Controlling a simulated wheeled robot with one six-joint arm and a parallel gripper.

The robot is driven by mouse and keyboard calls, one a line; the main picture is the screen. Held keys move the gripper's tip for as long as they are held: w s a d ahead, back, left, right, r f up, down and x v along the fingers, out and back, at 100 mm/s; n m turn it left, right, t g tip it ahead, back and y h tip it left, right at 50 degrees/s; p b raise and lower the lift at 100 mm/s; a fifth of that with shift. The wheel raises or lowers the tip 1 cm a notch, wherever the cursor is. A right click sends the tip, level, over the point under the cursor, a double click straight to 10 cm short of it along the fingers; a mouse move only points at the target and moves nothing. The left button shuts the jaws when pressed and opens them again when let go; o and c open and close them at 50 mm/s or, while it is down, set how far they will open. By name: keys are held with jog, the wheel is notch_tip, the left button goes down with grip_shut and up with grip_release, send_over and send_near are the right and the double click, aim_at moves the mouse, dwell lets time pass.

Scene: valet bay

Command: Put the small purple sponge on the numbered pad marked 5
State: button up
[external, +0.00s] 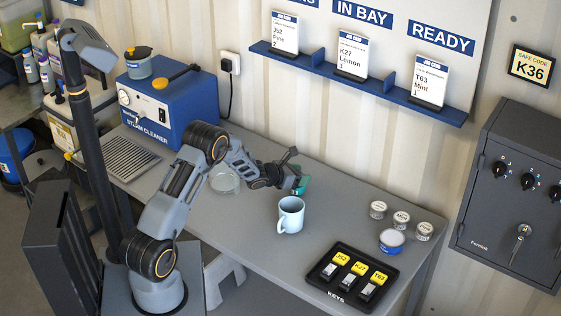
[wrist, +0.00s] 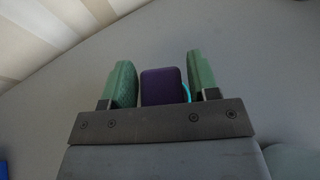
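The small purple sponge (wrist: 162,87) shows in the wrist view as a dark purple block between the two green fingers of my gripper (wrist: 162,72). Only thin gaps show beside it, and its lower part is hidden by the gripper body. I cannot tell whether the fingers press on it. A bit of cyan (wrist: 186,92) shows between the sponge and the right finger. In the external view my gripper (external: 298,178) is over the grey table, behind and near the mug. The sponge cannot be made out there. No numbered pad marked 5 can be made out in either view.
A pale blue mug (external: 291,215) stands close to my gripper on the table (external: 250,245). Small tins (external: 401,218), a blue tub (external: 391,241) and a black key tray (external: 318,272) are to the right. A blue steam cleaner (external: 172,105) stands at the left.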

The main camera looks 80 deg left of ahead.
jog(key=shift+o, duration=0.7)
jog(key=shift+r+p, duration=0.2)
jog(key=shift+p, duration=0.1)
jog(key=b+v, duration=0.3)
jog(key=v, duration=0.9)
